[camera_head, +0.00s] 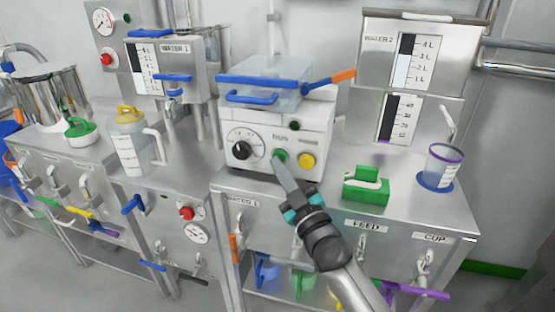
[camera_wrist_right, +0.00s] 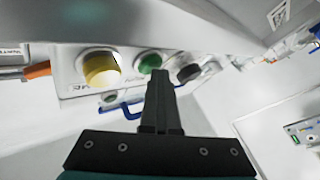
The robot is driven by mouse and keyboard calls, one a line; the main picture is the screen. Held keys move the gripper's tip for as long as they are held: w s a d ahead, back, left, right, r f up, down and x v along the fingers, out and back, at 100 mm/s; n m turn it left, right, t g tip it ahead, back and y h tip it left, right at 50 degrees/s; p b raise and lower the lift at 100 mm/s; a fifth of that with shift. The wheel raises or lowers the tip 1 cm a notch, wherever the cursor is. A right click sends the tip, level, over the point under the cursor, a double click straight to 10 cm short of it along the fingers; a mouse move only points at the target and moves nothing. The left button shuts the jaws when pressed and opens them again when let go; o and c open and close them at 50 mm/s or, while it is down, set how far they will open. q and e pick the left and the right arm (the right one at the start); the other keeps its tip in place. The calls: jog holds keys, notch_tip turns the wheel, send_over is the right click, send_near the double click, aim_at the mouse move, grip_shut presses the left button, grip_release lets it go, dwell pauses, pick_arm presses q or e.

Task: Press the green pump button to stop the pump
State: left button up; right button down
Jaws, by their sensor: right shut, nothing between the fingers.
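The green pump button (camera_head: 280,156) is on the front of the white pump unit (camera_head: 318,132), between a black dial (camera_head: 241,150) and a yellow button (camera_head: 306,160). My right gripper (camera_head: 279,164) is shut and empty, its fingertips right at the green button's lower edge. In the right wrist view the shut fingers (camera_wrist_right: 160,82) point at the green button (camera_wrist_right: 149,62), with the yellow button (camera_wrist_right: 101,68) to its left. I cannot tell whether the fingertips touch the button. My left gripper is not in view.
A clear box with blue handles (camera_head: 262,82) sits on the pump unit. A green holder (camera_head: 366,186) and a purple-rimmed cup (camera_head: 443,167) stand to the right on the steel bench (camera_head: 335,204). A yellow-lidded jug (camera_head: 132,142) stands to the left.

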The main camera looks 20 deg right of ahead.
jog(key=shift+w+d+r, duration=0.1)
jog(key=shift+d+r, duration=0.05)
jog(key=shift+d, duration=0.15)
jog(key=shift+p, duration=0.3)
jog(key=shift+a, duration=0.1)
jog(key=shift+s+a+p, duration=0.3)
jog(key=shift+s+p, duration=0.15)
jog(key=shift+p, duration=0.05)
jog(key=s+a+p, duration=0.1)
jog(key=s, duration=0.1)
jog(key=s+a+p, duration=0.1)
jog(key=s+a, duration=0.1)
jog(key=shift+s+f, duration=0.1)
jog(key=shift+f, duration=0.1)
jog(key=c, duration=1.5)
grip_release()
